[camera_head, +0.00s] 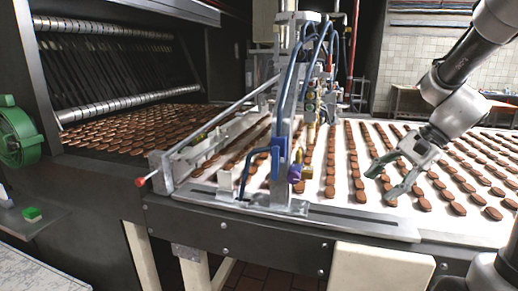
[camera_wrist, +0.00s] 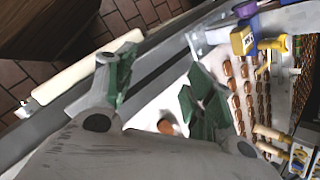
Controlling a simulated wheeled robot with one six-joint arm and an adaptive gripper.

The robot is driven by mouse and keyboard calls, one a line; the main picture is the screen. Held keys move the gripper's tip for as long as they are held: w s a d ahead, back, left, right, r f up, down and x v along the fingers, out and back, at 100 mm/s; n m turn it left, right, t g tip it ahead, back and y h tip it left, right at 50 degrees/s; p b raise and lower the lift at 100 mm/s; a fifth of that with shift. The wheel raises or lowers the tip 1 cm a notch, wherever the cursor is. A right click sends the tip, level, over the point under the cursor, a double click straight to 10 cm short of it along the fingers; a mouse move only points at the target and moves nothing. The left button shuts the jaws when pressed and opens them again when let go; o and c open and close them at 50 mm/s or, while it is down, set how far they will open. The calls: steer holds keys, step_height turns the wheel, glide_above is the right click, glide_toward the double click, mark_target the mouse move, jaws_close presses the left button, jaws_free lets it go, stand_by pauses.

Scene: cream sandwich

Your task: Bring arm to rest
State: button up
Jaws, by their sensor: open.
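My gripper (camera_head: 382,184) is open over the right part of the white conveyor belt (camera_head: 330,190) in the head view. Its two green-grey fingers point left and down and are spread apart, with nothing held between them. In the wrist view my gripper (camera_wrist: 158,88) also shows with its fingers apart. A brown biscuit (camera_wrist: 166,127) is visible beyond the gap near the finger bases. My arm (camera_head: 458,95) reaches in from the upper right. Rows of brown biscuits (camera_head: 358,183) lie on the belt around and below the fingers; their exact clearance is hard to tell.
A metal depositing machine with blue hoses (camera_head: 290,110) straddles the belt left of my gripper. A dark oven housing (camera_head: 60,60) stands at the left. The conveyor's dark side rail (camera_head: 240,232) runs along the front. Open space shows above the belt around my arm.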

steer(key=s+d+r+n+t+h, duration=0.1)
steer(key=s+d+r+n+h, duration=0.1)
steer(key=s+n, duration=0.4)
steer(key=s+d+r+n+t+h, duration=0.2)
steer(key=s+n+h, duration=0.3)
steer(key=s, duration=0.4)
steer(key=shift+s+d+r+n, duration=0.25)
steer(key=shift+s+d+n, duration=0.05)
steer(key=shift+d+n, duration=0.2)
